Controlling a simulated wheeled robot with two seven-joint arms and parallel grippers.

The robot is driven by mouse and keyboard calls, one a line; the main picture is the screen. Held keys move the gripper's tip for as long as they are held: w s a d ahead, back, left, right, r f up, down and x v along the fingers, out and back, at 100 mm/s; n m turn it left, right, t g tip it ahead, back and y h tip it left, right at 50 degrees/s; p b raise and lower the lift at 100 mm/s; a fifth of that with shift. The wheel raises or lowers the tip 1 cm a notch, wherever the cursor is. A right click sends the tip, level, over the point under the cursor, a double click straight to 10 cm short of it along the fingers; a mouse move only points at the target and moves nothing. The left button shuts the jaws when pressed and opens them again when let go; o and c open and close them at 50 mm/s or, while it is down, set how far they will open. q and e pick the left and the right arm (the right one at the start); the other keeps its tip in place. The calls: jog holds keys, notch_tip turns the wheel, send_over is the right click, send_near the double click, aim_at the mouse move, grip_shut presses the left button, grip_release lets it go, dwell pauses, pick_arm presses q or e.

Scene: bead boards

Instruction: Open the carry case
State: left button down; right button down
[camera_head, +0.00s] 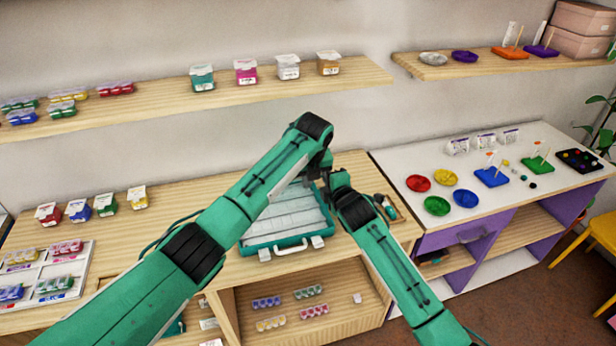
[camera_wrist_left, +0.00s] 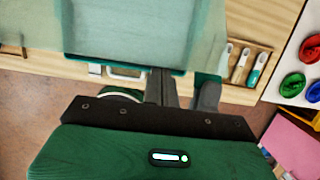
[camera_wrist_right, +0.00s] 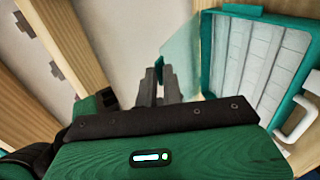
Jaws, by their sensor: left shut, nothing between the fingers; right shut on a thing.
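The carry case (camera_head: 278,240) is teal with pale compartments and sits on the wooden counter. Its white handle (camera_head: 291,248) and two white latches are on the front edge. A see-through teal lid (camera_wrist_right: 181,62) stands raised beside the case in the right wrist view, and the compartments are uncovered there. The lid (camera_wrist_left: 130,30) also fills the top of the left wrist view. My right gripper (camera_wrist_right: 162,72) is shut on the lid's edge. My left gripper (camera_wrist_left: 161,78) is shut and empty, near the case's front edge. In the head view my arms hide both fingertips and part of the case.
A tool tray (camera_wrist_left: 245,62) lies right of the case. A white-topped table (camera_head: 400,165) with coloured dishes and peg boards stands further right. A white bead tray (camera_head: 85,262) is at the left. Wall shelves (camera_head: 150,98) hang above, and bead packs lie in the cubby below.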

pick_arm(q)
jog(key=shift+w+a+r, duration=0.25)
jog(key=shift+w+r, duration=0.45)
jog(key=shift+r, duration=0.15)
pick_arm(e)
jog(key=shift+f, duration=0.2)
jog(key=shift+s+f, duration=0.1)
pick_arm(q)
jog(key=shift+r, duration=0.1)
pick_arm(e)
jog(key=c, duration=1.7)
grip_release()
pick_arm(q)
jog(key=shift+s, duration=0.1)
pick_arm(e)
jog(key=shift+o, duration=0.4)
pick_arm(q)
jog(key=shift+s+d+f, duration=0.1)
jog(key=shift+f, duration=0.15)
pick_arm(e)
jog(key=shift+r, duration=0.25)
